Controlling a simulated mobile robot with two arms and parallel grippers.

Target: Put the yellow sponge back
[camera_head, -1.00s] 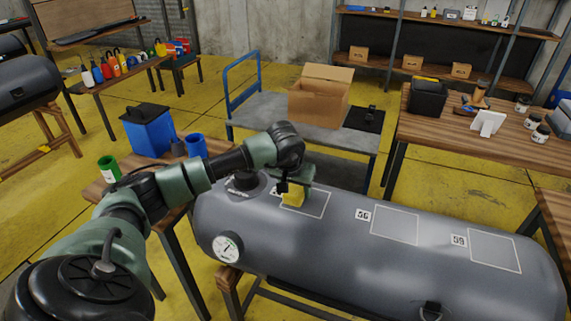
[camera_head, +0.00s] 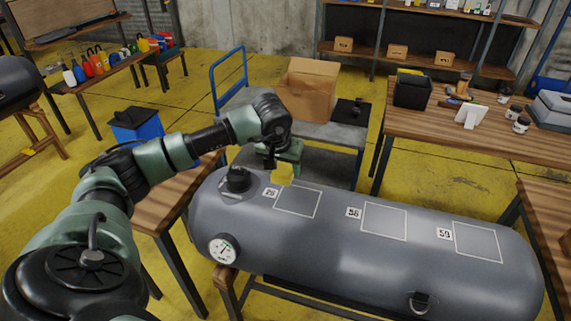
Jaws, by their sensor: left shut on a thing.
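My left arm comes in from the left, and its gripper (camera_head: 276,168) is above the grey inflatable boat tube (camera_head: 330,250). The left gripper is shut on the yellow sponge (camera_head: 283,175) and holds it near the tube's upper back edge, behind the first outlined square. I cannot tell whether the sponge touches the tube. The tube bears several outlined squares with number labels, a pressure gauge (camera_head: 223,248) and a black valve (camera_head: 236,179). My right gripper does not show.
A wooden table (camera_head: 178,198) stands left of the tube, with a blue bin (camera_head: 136,125) behind it. A cart with a cardboard box (camera_head: 308,90) is behind. A workbench (camera_head: 440,130) at right holds a black box (camera_head: 412,91), a white stand and jars.

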